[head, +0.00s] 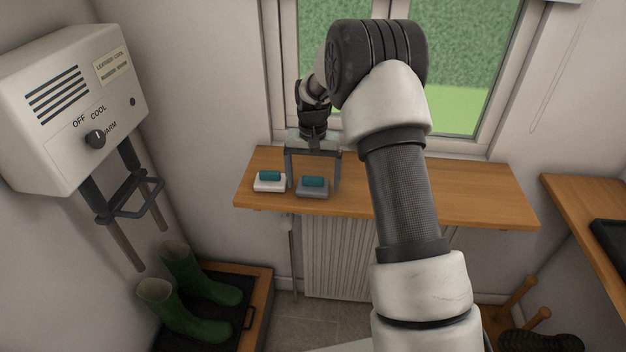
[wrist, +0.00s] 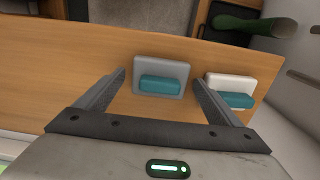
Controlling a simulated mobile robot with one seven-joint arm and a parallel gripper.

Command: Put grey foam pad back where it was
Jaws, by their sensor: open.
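The grey foam pad (head: 313,194), a flat grey slab with a teal block on top, lies on the wooden window shelf (head: 430,190) near its left end. It also shows in the wrist view (wrist: 145,68), between the ends of my fingers. My gripper (head: 313,187) is open and points down at the pad, one finger to either side of it. The fingers appear apart from the pad; their exact height over the shelf is hard to tell. A similar white pad (head: 268,188) with a teal block lies just left of the grey one.
A white boot-dryer box (head: 70,105) with a knob and dark hanging rods is on the left wall. Green boots (head: 180,300) stand on a dark tray below. The shelf's right part is clear. The window is behind; another wooden surface (head: 580,210) is at right.

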